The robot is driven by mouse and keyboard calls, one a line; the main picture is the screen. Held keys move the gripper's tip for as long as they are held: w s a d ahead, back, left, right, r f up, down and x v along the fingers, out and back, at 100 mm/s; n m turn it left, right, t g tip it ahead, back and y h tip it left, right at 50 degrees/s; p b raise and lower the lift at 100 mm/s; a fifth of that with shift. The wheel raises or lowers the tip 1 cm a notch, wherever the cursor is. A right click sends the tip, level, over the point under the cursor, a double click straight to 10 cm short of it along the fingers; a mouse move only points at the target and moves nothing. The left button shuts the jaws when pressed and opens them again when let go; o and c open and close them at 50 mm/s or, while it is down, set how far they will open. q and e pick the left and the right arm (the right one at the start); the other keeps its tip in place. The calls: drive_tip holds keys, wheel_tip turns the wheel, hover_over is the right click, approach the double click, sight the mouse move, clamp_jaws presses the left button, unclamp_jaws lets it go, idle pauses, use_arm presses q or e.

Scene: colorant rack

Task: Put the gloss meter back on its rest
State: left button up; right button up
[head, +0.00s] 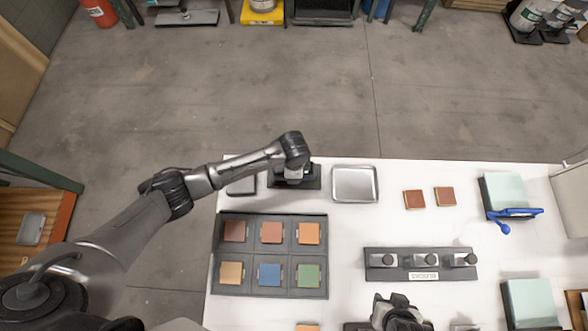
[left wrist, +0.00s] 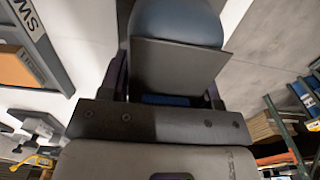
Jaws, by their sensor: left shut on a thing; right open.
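My left arm reaches in from the left in the head view. Its gripper (head: 293,171) is low over a dark base at the table's far edge. In the left wrist view the left gripper (left wrist: 168,92) is shut on a blue-grey, round-topped body with a dark flat plate, apparently the gloss meter (left wrist: 178,62). The arm largely hides the held thing in the head view. The dark base (head: 312,183) looks like the rest; whether the meter touches it I cannot tell. My right gripper (head: 397,312) is open at the bottom of the head view.
A swatch tray (head: 326,250) with several coloured tiles lies nearer me. A metal tray (head: 355,184) is right of the dark base. Two brown tiles (head: 414,199), a dark holder with knobs (head: 420,276) and a blue tool (head: 513,214) lie farther right.

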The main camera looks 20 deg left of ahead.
use_arm(q)
drive_tip(key=shift+f, duration=0.1)
drive_tip(key=o, duration=1.3)
wheel_tip(320, 180, up, 12)
drive_tip(key=shift+r, duration=0.1)
